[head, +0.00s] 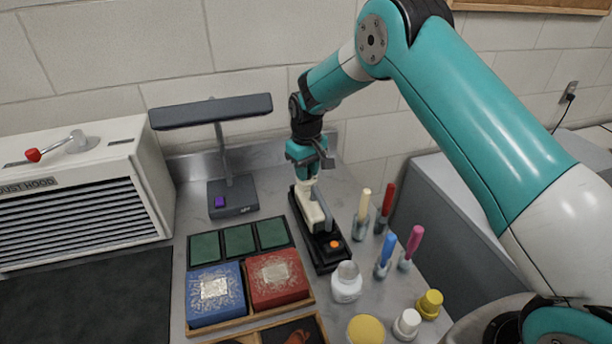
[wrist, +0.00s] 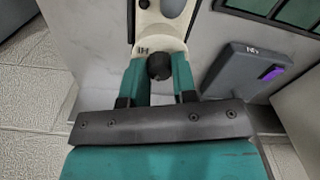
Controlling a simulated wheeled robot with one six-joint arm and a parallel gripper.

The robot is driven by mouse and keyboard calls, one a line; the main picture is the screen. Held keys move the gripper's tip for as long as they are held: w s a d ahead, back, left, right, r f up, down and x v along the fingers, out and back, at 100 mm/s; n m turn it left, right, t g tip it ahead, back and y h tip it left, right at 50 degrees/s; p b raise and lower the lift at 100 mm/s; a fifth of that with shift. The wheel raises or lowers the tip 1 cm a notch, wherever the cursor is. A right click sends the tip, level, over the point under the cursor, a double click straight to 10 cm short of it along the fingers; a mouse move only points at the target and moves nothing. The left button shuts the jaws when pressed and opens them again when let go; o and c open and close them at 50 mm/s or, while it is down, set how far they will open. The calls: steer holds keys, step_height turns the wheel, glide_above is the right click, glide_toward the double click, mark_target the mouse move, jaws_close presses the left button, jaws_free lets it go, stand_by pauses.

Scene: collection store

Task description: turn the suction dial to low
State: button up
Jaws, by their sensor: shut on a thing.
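The cream suction unit (head: 310,205) lies in a black stand on the grey counter, below my gripper (head: 308,172). Its rear end also shows at the top of the wrist view (wrist: 160,32). The round black suction dial (wrist: 159,67) is at this end, between my teal fingers. My gripper (wrist: 158,72) is shut on the dial. A mark reading "HI" is on the cream body just left of the dial. No low mark is readable, and I cannot tell the dial's setting. In the head view the dial is hidden by my gripper.
A lamp (head: 212,111) with a purple button stands left of the unit. A tray holds a blue box (head: 215,294) and a red box (head: 275,278). Upright coloured tools (head: 386,205) and small jars (head: 346,284) crowd the right. A dust hood (head: 80,195) is far left.

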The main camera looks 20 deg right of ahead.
steer(key=shift+n+b, duration=0.85)
steer(key=shift+n, duration=1.45)
steer(key=o, duration=0.9)
steer(key=shift+o, duration=0.2)
steer(key=shift+r, duration=0.1)
step_height(320, 180, up, 17)
steer(key=b, duration=0.3)
steer(key=shift+r+b, duration=0.15)
steer(key=shift+b, duration=0.15)
